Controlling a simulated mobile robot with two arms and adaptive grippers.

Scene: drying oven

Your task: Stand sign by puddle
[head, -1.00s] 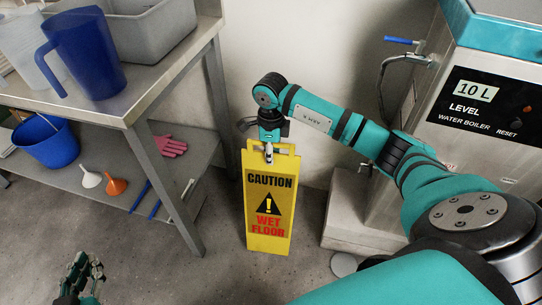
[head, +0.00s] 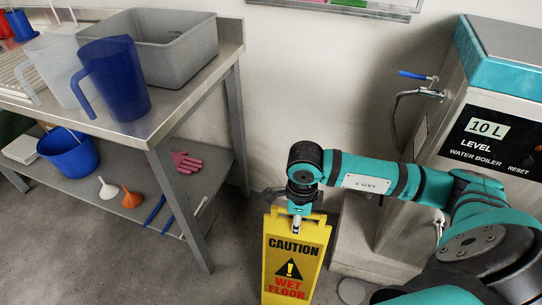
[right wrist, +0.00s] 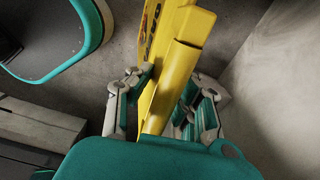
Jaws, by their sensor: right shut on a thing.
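A yellow caution sign (head: 291,262) with "CAUTION WET FLOOR" on it hangs upright below my right gripper (head: 296,222) in the head view. My right gripper is shut on the sign's top edge. In the right wrist view the fingers (right wrist: 165,108) stand on both sides of the yellow sign (right wrist: 171,75). The sign's lower end is cut off by the head view's bottom edge, so I cannot tell whether it touches the floor. My left gripper is out of view. No puddle can be made out.
A steel table (head: 190,100) with jugs and a grey bin (head: 178,52) stands at left. Its lower shelf holds a blue bucket (head: 68,155), funnels and a pink glove (head: 186,162). A water boiler (head: 490,110) stands at right. Grey floor (head: 120,265) is open in front of the table.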

